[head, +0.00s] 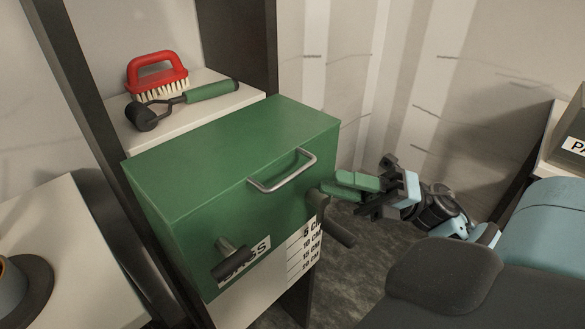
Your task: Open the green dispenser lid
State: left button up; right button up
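The green dispenser (195,215) is a box with a flat green lid (235,140) on top, which looks closed. A silver bar handle (283,172) sits at the lid's front edge, towards the right. My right gripper (336,186) is just right of the box's front right corner, to the right of the handle and apart from it. Its green-tipped fingers point left, close to a dark knob (317,200) on the box; I cannot tell whether they touch it. The space between the fingers is hard to make out. My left gripper is not in view.
A dark crank (338,234) and a black T-shaped knob (232,262) stick out from the box. Behind it, a red brush (157,73) and a green-handled roller (208,91) lie on a pale shelf (222,108). A dark post (85,130) stands left of the box.

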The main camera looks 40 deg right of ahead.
aim_at(297, 171)
jog(key=p+x, duration=0.1)
jog(key=x, duration=0.5)
jog(key=shift+w+a+r+p, duration=0.15)
jog(key=shift+a+r+p, duration=0.05)
jog(key=shift+p, duration=0.2)
jog(key=shift+w+a+r, duration=0.1)
jog(key=shift+w+a, duration=0.25)
jog(key=shift+a, duration=0.1)
grip_shut()
